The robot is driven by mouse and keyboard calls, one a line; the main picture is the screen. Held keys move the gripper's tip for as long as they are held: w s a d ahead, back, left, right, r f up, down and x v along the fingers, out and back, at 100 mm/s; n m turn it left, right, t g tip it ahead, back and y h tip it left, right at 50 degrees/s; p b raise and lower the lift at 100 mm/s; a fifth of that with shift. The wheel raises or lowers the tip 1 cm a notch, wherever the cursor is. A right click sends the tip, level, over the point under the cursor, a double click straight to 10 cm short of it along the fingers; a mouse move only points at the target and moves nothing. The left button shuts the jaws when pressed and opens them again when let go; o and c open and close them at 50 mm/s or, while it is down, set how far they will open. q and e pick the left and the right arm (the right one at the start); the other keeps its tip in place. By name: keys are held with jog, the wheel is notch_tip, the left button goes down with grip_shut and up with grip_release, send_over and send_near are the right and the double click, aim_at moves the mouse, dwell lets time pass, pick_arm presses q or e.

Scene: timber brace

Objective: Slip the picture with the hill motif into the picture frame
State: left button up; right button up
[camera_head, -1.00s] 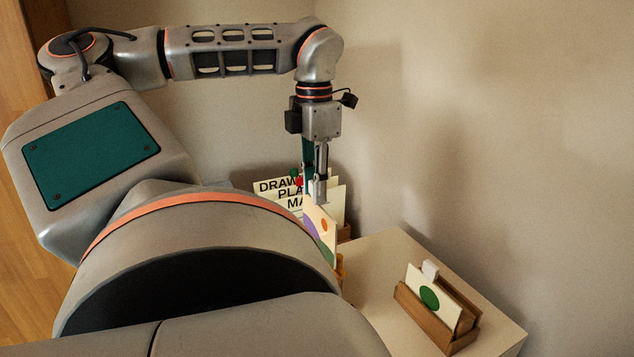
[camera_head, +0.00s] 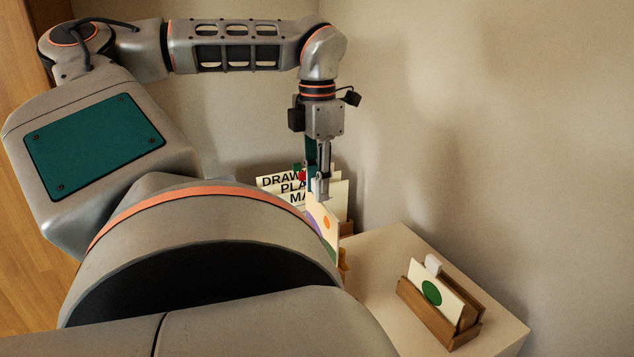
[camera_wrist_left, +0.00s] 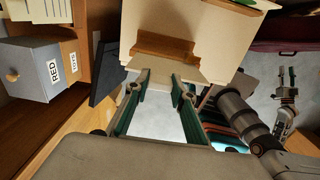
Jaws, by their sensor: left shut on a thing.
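My left gripper (camera_head: 321,196) is shut on the upper part of a cream picture (camera_head: 324,222) with an orange dot and purple and green hill shapes. The picture hangs upright, its lower part hidden behind my body. In the left wrist view, the left fingers (camera_wrist_left: 160,82) reach toward a pale edge beside a wooden piece (camera_wrist_left: 165,48).
Cards with printed lettering (camera_head: 282,183) stand behind the left gripper, close to the wall. The cream table top (camera_head: 375,260) is bare left of the holder. A grey box marked RED (camera_wrist_left: 35,70) stands on a wooden shelf in the left wrist view.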

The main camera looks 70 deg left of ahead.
jog(key=shift+s+r, duration=0.1)
dwell(0.3)
jog(key=shift+w+r, duration=0.25)
jog(key=shift+r, duration=0.2)
dwell(0.6)
